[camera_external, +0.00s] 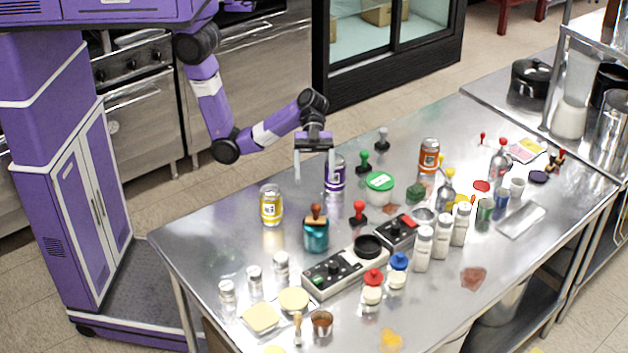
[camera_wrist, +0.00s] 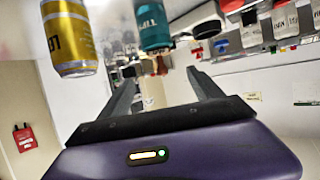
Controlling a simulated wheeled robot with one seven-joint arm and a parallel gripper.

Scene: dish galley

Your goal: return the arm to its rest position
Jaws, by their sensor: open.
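In the wrist view my gripper (camera_wrist: 163,72) shows spread fingers with an empty gap. A yellow can (camera_wrist: 68,38) and a teal can (camera_wrist: 153,24) appear beyond the fingers there.
The yellow can (camera_external: 271,206) and teal can (camera_external: 316,236) stand on the table. A green-lidded tub (camera_external: 380,187), small stamps (camera_external: 364,162) and an orange can (camera_external: 429,156) stand to the gripper's right. The table's left corner is bare.

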